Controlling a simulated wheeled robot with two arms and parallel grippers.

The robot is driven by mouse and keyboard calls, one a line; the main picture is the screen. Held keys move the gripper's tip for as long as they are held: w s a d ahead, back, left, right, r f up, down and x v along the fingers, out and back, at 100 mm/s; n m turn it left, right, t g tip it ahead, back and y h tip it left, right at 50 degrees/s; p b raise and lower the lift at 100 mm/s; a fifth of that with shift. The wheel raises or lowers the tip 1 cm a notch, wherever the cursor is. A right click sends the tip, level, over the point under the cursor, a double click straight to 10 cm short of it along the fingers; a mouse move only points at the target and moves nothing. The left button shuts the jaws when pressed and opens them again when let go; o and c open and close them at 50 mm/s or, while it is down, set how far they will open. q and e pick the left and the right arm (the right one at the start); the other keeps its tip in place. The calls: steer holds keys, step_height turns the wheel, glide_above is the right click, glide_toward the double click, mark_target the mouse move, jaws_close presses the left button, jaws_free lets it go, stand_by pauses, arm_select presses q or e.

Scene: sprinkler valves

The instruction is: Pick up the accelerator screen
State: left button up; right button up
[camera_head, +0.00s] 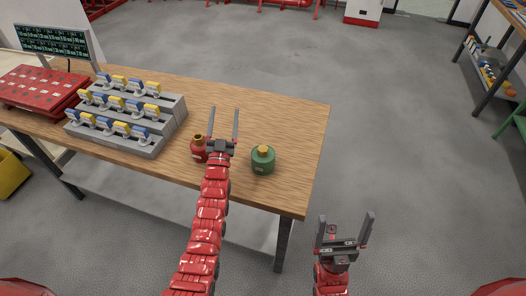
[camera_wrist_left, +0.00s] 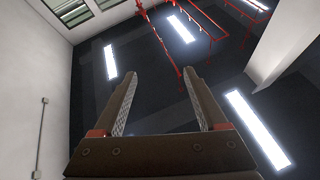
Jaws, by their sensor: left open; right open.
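I cannot make out a part that is clearly the accelerator screen. A red rounded body with a brass neck (camera_head: 198,152) stands on the wooden table, partly behind my left gripper. A green rounded body with a brass-yellow top (camera_head: 263,161) stands to its right. My left gripper (camera_head: 224,108) is open and empty, and appears over the table between these two. In the left wrist view its fingers (camera_wrist_left: 161,74) are spread with nothing between them, pointing toward the ceiling. My right gripper (camera_head: 346,215) is open and empty, off the table's right front corner.
A grey stepped rack (camera_head: 170,122) holds several blue and yellow handled parts on the table (camera_head: 290,115). A red case (camera_head: 40,88) and a display (camera_head: 52,42) stand at the left. The table's right end is clear. A shelf (camera_head: 492,68) stands far right.

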arm_select(q)
steer(key=w+d+f+m+g, duration=0.1)
steer(key=w+d+g, duration=0.3)
steer(key=w+g, duration=0.3)
steer(key=w+d+f+m+g, duration=0.2)
steer(key=w+d+g, duration=0.25)
steer(key=w, duration=0.35)
steer(key=s+d+r+m+g+y+p, duration=0.1)
steer(key=s+d+r+m+g, duration=0.1)
steer(key=s+r+g, duration=0.6)
steer(key=s+d+r+m+g+y, duration=0.1)
steer(key=s+r+g, duration=0.3)
steer(key=s, duration=0.8)
steer(key=p, duration=0.2)
glide_above(262, 149)
step_height(262, 149, down, 12)
steer(key=shift+s+r, duration=0.15)
steer(key=shift+r, duration=0.05)
steer(key=shift+f+p, duration=0.35)
step_height(262, 149, down, 4)
steer(key=shift+r+p, duration=0.25)
steer(key=shift+p, duration=0.35)
steer(key=shift+f, duration=0.65)
